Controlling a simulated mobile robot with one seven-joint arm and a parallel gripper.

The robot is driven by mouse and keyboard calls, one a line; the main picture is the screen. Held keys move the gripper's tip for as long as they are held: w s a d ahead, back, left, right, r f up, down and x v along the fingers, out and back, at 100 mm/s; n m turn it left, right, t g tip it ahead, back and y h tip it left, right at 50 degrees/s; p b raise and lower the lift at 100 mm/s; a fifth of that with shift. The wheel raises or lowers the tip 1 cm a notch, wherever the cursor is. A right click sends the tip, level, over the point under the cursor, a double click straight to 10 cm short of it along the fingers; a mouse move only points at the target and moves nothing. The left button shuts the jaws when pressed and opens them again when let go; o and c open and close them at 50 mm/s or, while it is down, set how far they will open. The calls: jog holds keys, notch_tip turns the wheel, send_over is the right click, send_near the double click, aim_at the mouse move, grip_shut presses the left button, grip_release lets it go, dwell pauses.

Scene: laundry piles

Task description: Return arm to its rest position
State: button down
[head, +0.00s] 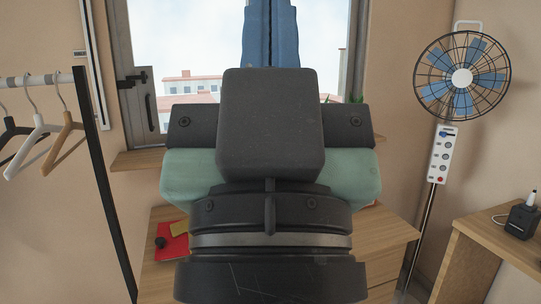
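My gripper (270,125) is in the middle of the head view, seen from behind, in front of the window. Its dark block-shaped body and crossbar face me, and its fingers are hidden, so I cannot tell whether it is open or shut. My dark wrist fills the lower middle. A pale green thing (187,176) shows on both sides behind the gripper, its middle hidden. A blue thing (270,32), which looks like cloth, stands upright above the gripper body. I cannot tell whether either touches the gripper.
A clothes rack with hangers (37,133) stands at the left. A wooden desk (385,238) with a red item (173,246) is behind my wrist. A standing fan (462,78) and another wooden table (505,253) with a small black device (521,221) are at the right.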

notch_tip(320, 180, up, 18)
jog(key=p, duration=1.5)
jog(key=shift+p, duration=0.3)
